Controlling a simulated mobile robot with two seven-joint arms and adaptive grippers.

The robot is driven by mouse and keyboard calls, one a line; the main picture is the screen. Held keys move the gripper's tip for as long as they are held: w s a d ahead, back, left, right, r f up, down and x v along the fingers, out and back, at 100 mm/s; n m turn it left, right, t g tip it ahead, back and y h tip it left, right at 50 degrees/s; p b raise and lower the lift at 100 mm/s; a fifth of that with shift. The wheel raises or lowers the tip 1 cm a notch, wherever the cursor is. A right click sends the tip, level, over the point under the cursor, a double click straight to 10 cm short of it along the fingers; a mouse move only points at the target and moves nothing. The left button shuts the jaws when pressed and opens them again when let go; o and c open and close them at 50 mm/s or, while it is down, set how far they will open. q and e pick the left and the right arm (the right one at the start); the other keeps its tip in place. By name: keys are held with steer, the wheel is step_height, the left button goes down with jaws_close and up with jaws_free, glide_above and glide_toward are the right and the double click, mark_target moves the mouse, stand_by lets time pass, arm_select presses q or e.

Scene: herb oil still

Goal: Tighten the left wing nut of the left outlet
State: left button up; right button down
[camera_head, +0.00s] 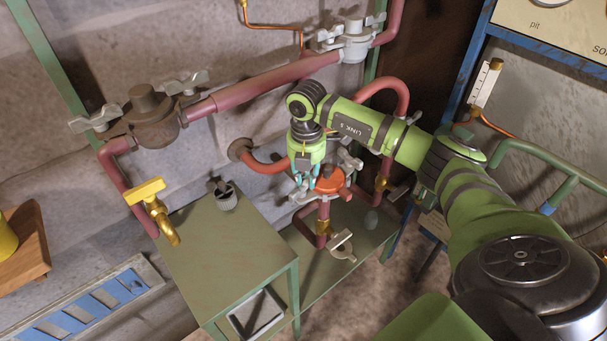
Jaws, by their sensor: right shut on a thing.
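My right gripper (305,180) comes in from the right and points down at the left side of an orange-red fitting (330,180) in the middle. Its bluish fingers are shut on the fitting's left wing nut, which they largely hide. Grey metal (302,196) shows just below the fingertips. A second grey wing nut (349,160) sits at the fitting's upper right, clear of the gripper. I cannot tell how tight the held nut is. My left gripper is not in view.
A brown fitting (151,118) with grey wing nuts is on the wall at left; a grey one (354,42) is at the top. A yellow tap (155,207) hangs beside a green table (210,255) bearing a small grey cup (224,196). Pipes crowd the gripper.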

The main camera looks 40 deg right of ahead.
mark_target(308, 180)
steer(key=shift+s+d+m, duration=0.1)
steer(key=shift+s+m, duration=0.15)
steer(key=shift+m, duration=1.05)
steer(key=c, duration=1.1)
jaws_free()
steer(key=shift+s, duration=0.1)
step_height(308, 180, up, 12)
